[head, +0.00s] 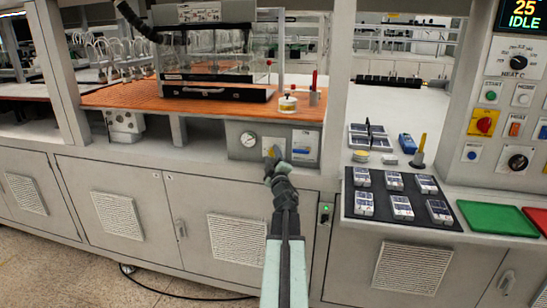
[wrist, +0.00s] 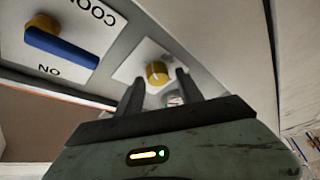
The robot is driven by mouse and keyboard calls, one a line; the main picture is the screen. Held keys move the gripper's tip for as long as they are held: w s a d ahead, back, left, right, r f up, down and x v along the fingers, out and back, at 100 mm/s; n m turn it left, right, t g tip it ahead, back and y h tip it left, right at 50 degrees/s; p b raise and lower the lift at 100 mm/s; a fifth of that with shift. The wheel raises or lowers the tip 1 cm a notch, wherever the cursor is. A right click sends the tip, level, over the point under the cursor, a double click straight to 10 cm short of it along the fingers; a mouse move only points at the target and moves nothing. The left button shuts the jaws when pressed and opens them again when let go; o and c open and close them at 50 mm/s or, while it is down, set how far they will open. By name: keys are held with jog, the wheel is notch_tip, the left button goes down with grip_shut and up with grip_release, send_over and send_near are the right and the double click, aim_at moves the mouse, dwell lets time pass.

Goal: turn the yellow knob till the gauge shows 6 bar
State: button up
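The yellow knob (wrist: 157,73) sits on a pale plate with a light line across its face. In the head view the knob (head: 273,152) is mostly hidden by my gripper (head: 276,160). My gripper (wrist: 160,76) is open, its two dark fingers apart. The knob shows between the fingertips, nearer the left one; I cannot tell whether they reach around it or touch it. The round white gauge (head: 248,139) is left of the knob on the grey panel; its needle is too small to read. A small round face between the fingers in the wrist view may be the gauge.
A blue handle (wrist: 62,50) on a white plate marked COOL and ON is beside the knob; it also shows in the head view (head: 303,149). The orange bench top (head: 120,95) overhangs the panel. Cabinet doors (head: 110,215) lie below.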

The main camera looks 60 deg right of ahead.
jog(key=shift+s+d, duration=0.1)
jog(key=shift+s, duration=0.05)
grip_shut()
jog(key=shift+f+m+h+b, duration=0.2)
jog(key=shift+m+h+b, duration=0.1)
jog(key=shift+m+b, duration=0.2)
jog(key=shift+r+m, duration=0.15)
jog(key=shift+m, duration=0.15)
jog(key=shift+s+d, duration=0.1)
jog(key=shift+o, duration=1.9)
grip_release()
